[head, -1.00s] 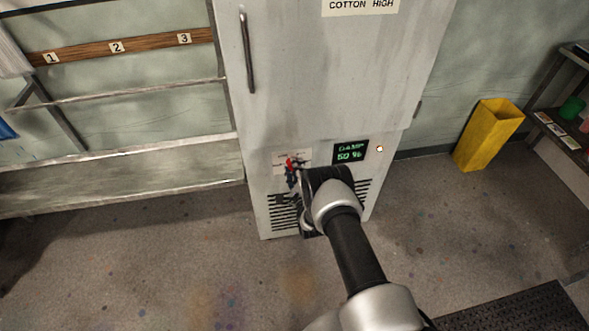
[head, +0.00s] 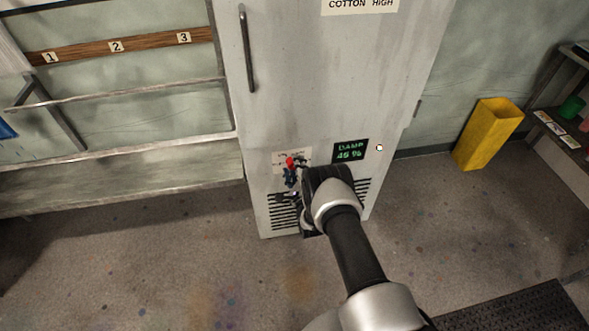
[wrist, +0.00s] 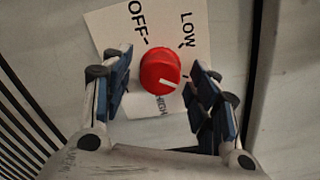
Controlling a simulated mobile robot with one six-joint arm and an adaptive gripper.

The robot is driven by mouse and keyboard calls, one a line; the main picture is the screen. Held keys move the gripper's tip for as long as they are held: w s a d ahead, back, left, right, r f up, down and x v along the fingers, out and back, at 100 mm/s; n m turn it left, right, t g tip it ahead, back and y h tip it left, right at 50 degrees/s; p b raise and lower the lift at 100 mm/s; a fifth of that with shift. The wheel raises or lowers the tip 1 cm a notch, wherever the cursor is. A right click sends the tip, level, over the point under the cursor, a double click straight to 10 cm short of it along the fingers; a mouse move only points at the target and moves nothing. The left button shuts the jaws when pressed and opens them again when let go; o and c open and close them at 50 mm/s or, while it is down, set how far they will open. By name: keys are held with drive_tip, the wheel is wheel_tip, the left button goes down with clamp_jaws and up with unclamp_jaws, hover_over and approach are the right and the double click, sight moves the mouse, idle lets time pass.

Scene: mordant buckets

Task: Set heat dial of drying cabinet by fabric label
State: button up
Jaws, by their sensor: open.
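The red heat dial (wrist: 160,68) sits on a pale scale plate (wrist: 108,22) marked OFF, LOW and a partly covered HIGH. Its white pointer line faces lower right in the wrist view, away from OFF. My gripper (wrist: 162,78) is open, one finger on each side of the dial; whether either touches it I cannot tell. In the head view the dial (head: 290,161) shows low on the drying cabinet (head: 325,85), with my gripper partly hidden by my wrist. The fabric label (head: 360,5) reads COTTON HIGH. The green display (head: 350,150) reads DAMP and about 45 %.
A small indicator lamp (head: 379,148) is beside the display. Vent slots (head: 283,212) lie below the dial. A rack with a numbered wooden rail (head: 130,45) stands left. A yellow bin (head: 488,135) and a shelf (head: 560,110) are right. The floor before the cabinet is clear.

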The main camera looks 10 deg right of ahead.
drive_tip(key=s, duration=1.2)
drive_tip(key=shift+d+r, duration=0.15)
